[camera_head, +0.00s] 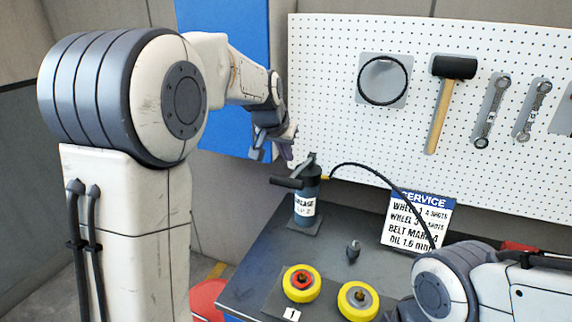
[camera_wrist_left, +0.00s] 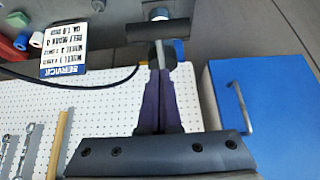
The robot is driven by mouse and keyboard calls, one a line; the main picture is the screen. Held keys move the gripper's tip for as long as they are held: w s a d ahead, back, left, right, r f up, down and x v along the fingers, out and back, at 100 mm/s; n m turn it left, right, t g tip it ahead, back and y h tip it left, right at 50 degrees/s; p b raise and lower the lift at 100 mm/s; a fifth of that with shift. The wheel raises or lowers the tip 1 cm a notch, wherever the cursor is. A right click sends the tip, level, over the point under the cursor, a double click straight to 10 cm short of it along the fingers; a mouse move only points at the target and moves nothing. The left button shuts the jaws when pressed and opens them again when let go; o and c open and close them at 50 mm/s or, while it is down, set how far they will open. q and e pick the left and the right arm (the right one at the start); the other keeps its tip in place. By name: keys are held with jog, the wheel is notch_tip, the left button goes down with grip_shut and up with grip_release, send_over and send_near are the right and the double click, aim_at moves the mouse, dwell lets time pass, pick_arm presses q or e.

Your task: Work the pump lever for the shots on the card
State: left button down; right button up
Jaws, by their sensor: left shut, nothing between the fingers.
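The grease pump (camera_head: 306,200) is a dark grey cylinder with a white label, upright on the back left of the bench. Its black lever (camera_head: 287,183) sticks out to the left near the top; in the left wrist view the lever (camera_wrist_left: 157,31) lies crosswise beyond my fingertips. My left gripper (camera_head: 286,152) is shut and empty, just above the pump; its purple fingers (camera_wrist_left: 159,100) are together in the left wrist view. Contact with the pump cannot be told. The service card (camera_head: 417,220) lists shots for the wheels; its numbers are small, with "WHEEL 1 4 SHOTS" apparently readable. My right gripper is not visible.
A black hose (camera_head: 375,170) arches from the pump to the right. A pegboard (camera_head: 330,130) with hanging tools stands behind. My right arm covers the bench's right part.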

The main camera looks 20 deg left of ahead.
aim_at(286, 181)
pick_arm(q)
jog(key=shift+s+f+p, duration=0.2)
jog(key=shift+f+p, duration=0.3)
jog(key=shift+f, duration=1.75)
